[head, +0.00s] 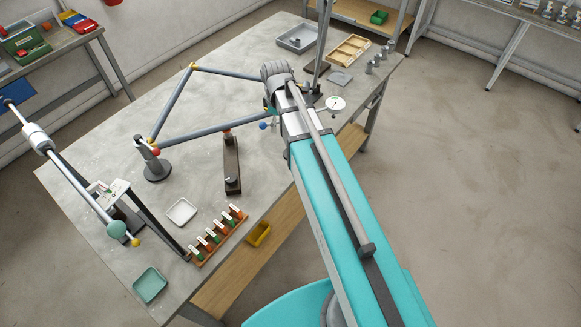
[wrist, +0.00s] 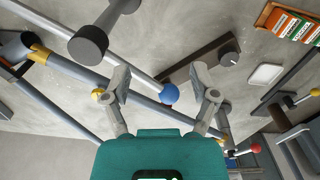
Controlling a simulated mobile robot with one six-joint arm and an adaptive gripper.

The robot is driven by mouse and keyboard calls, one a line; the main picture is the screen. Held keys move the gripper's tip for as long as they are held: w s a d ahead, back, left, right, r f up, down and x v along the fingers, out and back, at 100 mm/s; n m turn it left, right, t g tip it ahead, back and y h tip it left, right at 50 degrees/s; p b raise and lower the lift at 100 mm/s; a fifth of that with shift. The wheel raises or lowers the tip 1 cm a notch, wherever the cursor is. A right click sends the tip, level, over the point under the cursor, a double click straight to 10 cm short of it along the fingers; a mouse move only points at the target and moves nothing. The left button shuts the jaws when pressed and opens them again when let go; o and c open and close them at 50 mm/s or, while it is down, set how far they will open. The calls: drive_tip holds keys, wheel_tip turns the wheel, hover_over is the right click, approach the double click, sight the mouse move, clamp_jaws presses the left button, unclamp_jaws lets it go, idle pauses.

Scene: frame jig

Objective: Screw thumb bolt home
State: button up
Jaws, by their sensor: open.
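A bicycle-like frame of grey tubes (head: 213,138) with yellow joints lies over the table; its tubes also cross the wrist view (wrist: 155,105). In the wrist view my gripper (wrist: 160,80) is open, its two fingers apart. A blue ball (wrist: 169,94) at the end of a grey rod shows between the fingers; I see no contact with it. The blue ball also shows in the head view (head: 263,126), left of my arm, which hides my fingertips there. A dark round knob (wrist: 88,45) on a grey shaft is at upper left. I cannot tell which part is the thumb bolt.
A round-based post (head: 158,171) stands under the frame's left corner. A dark bar (head: 231,165) lies on the table. A rack of coloured pieces (head: 215,237), white tray (head: 182,211) and green tray (head: 149,285) are near the front.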

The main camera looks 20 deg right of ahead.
drive_tip(key=s+f+m+b, duration=0.2)
drive_tip(key=s+m, duration=0.2)
drive_tip(key=s, duration=0.3)
drive_tip(key=s+f+m+b, duration=0.2)
drive_tip(key=s+f+m, duration=0.1)
drive_tip(key=s+m, duration=0.2)
drive_tip(key=shift+s+a+b, duration=0.2)
drive_tip(key=shift+s+b, duration=0.15)
drive_tip(key=shift+s, duration=0.55)
idle(1.2)
